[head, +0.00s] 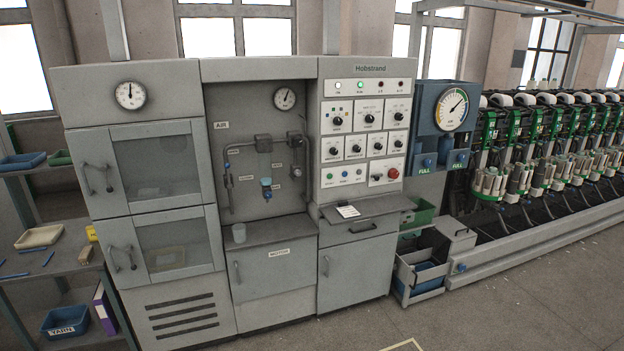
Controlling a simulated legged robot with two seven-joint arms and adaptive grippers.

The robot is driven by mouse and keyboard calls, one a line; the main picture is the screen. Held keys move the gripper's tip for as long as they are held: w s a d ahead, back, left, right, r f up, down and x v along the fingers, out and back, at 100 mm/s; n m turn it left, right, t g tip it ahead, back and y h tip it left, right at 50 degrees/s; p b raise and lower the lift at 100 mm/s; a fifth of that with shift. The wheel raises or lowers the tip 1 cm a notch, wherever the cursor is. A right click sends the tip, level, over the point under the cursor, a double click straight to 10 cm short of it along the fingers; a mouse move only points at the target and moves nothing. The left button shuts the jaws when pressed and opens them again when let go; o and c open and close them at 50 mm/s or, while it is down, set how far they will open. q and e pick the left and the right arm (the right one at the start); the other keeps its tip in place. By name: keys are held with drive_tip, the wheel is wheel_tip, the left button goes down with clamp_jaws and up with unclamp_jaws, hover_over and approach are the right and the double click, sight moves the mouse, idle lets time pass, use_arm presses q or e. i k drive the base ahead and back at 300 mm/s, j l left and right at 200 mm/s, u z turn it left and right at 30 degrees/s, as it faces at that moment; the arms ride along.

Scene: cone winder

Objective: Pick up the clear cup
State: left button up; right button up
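A small, pale, see-through cup (239,234) stands upright on the left end of the ledge in the cabinet's recessed middle bay, in front of the panel with pipes. Its near side is unobstructed. It looks empty, but it is too small to be sure. Neither of my grippers shows in the head view.
The grey cabinet (275,270) has closed doors and a drawer. A shelf rack (60,264) stands at left, the winding machine (545,150) at right. The floor in front is mostly clear.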

sight(239, 229)
drive_tip(key=i, duration=0.65)
drive_tip(key=i+l+u, duration=0.1)
drive_tip(key=i, duration=0.55)
drive_tip(key=i+l, duration=0.15)
drive_tip(key=i, duration=0.55)
drive_tip(key=j+u, duration=0.05)
